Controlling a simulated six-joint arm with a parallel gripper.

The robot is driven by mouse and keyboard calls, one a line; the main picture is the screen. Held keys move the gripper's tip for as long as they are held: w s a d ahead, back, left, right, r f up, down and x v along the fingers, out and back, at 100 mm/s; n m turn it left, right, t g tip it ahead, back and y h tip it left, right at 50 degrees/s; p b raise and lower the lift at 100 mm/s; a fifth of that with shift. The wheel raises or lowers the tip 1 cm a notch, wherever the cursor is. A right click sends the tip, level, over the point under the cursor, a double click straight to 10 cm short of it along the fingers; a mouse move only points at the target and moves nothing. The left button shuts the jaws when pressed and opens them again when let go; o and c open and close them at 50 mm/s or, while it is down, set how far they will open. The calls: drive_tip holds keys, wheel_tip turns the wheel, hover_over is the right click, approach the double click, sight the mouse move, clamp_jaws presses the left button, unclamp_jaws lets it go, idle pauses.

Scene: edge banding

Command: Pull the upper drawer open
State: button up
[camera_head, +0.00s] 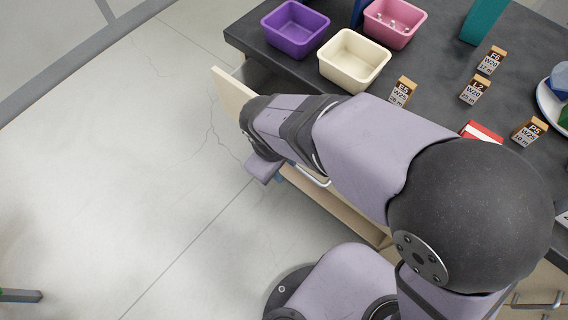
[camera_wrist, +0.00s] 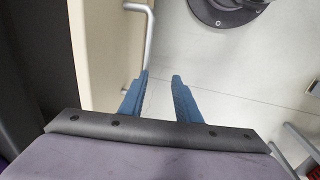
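The upper drawer's beige front (camera_head: 233,88) stands out from the dark-topped bench in the head view, with its grey interior (camera_head: 259,77) partly showing. My arm hides much of the drawer. In the wrist view the drawer front (camera_wrist: 105,50) runs down the left side, with a pale bar handle (camera_wrist: 150,35) standing off it. My gripper (camera_wrist: 160,78) has two blue fingers that are apart, with only floor showing between them. The left finger overlaps the handle's near end; I cannot tell whether they touch. In the head view the gripper is mostly hidden under my arm.
The bench top (camera_head: 420,75) carries a purple bin (camera_head: 294,30), a cream bin (camera_head: 353,60), a pink bin (camera_head: 394,22) and several small labelled blocks. A red-and-white box (camera_head: 482,132) lies behind my arm. The floor (camera_head: 130,150) left of the drawer is clear.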

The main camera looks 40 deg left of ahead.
wheel_tip(320, 180, up, 8)
drive_tip(key=s+p, duration=0.1)
drive_tip(key=p, duration=0.6)
drive_tip(key=shift+s, duration=0.2)
drive_tip(key=shift+r+p, duration=0.15)
drive_tip(key=shift+p, duration=0.3)
idle(0.4)
wheel_tip(320, 180, up, 7)
drive_tip(key=s, duration=0.1)
drive_tip(key=shift+s, duration=0.2)
idle(0.4)
drive_tip(key=b, duration=0.9)
approach(298, 168)
drive_tip(key=shift+w+f+b, duration=0.2)
drive_tip(key=shift+w+f, duration=0.05)
drive_tip(key=shift+f, duration=0.95)
drive_tip(key=shift+w+f+b, duration=0.15)
drive_tip(key=shift+w+f, duration=0.05)
drive_tip(key=shift+f, duration=0.95)
drive_tip(key=shift+w+f+b, duration=0.2)
drive_tip(key=shift+w+f, duration=0.05)
drive_tip(key=shift+f, duration=0.95)
